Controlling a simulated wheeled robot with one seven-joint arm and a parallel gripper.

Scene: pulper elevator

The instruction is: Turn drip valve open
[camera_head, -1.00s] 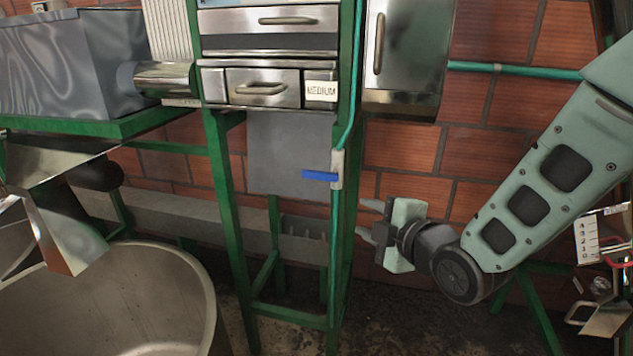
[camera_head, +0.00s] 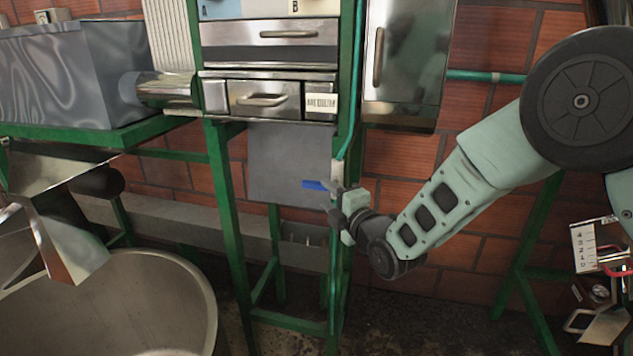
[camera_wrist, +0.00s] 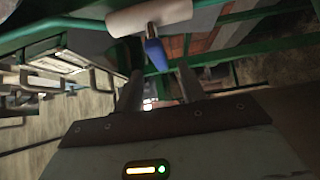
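The drip valve has a blue lever handle (camera_head: 314,185) on a pale body (camera_head: 338,170) fixed to the green pipe. In the head view the handle points left, about level. My gripper (camera_head: 333,202) is just below and right of the handle, pointing left, with its fingers apart. In the wrist view the blue handle (camera_wrist: 156,55) hangs from the white valve body (camera_wrist: 150,17), beyond and between my two open fingers (camera_wrist: 160,85). The gap between the fingers looks empty. Whether a finger touches the handle cannot be told.
The green frame post (camera_head: 342,262) stands right behind my gripper. A metal cabinet (camera_head: 405,65) hangs above right, and drawers (camera_head: 262,98) sit above left. A large round metal drum (camera_head: 110,300) stands at lower left. A brick wall is behind.

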